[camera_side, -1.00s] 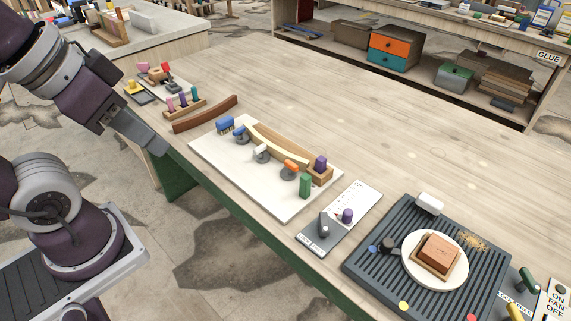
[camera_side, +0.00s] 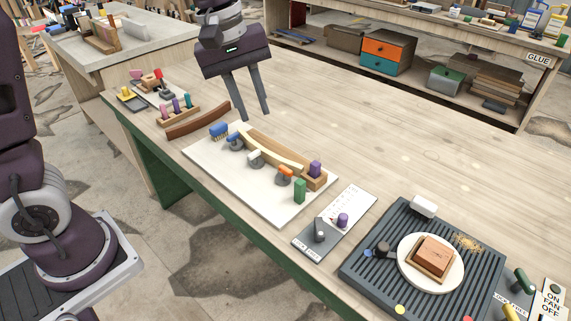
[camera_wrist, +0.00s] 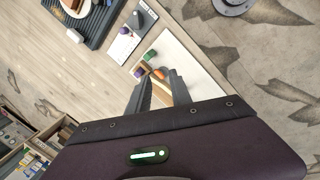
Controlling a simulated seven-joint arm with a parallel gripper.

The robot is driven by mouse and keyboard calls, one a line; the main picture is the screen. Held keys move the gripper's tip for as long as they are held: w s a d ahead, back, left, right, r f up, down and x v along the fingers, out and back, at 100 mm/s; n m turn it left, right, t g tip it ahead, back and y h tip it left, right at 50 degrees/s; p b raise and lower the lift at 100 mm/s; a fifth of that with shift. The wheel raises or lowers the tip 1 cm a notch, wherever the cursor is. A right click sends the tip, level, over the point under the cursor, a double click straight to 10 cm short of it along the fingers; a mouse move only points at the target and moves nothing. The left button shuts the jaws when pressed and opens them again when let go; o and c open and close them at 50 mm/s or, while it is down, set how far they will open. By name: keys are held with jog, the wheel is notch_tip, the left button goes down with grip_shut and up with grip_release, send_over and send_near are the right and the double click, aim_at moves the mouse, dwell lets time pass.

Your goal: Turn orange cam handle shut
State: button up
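The orange cam handle (camera_side: 284,171) sits on a grey round cam on the white board (camera_side: 215,170), near the right end of the curved wooden stringer (camera_side: 270,150). A white cam handle (camera_side: 254,156) and a blue one (camera_side: 235,141) stand along the same curve to its left. My gripper (camera_side: 255,118) is above the table behind the board's far left part, fingers pointing down, apart and empty. In the wrist view the orange handle (camera_wrist: 159,74) shows just beyond the fingertips of my gripper (camera_wrist: 158,76); part of the stringer is hidden by the fingers.
A green block (camera_side: 299,190) and a purple knob (camera_side: 315,168) stand close to the orange handle. A grey plate with a purple knob (camera_side: 342,220) lies to the right, then a dark slatted bench (camera_side: 372,280). The table behind the board is clear.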

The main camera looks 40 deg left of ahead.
aim_at(286, 168)
jog(key=w+f+n, duration=0.2)
jog(key=w+f, duration=0.1)
jog(key=f, duration=0.2)
jog(key=w+a+f+n+g+y, duration=0.1)
jog(key=w+f+n, duration=0.1)
jog(key=w+f, duration=0.2)
jog(key=w+f+n+g, duration=0.1)
jog(key=w+f+n, duration=0.1)
jog(key=f, duration=0.4)
jog(key=shift+w+a+n+y, duration=0.15)
jog(key=shift+w+a, duration=0.05)
jog(key=shift+w, duration=0.25)
jog(key=shift+w+a+n+y, duration=0.15)
jog(key=shift+w, duration=0.3)
notch_tip(286, 168, down, 7)
jog(key=shift+w, duration=0.1)
jog(key=shift+f, duration=0.45)
grip_shut()
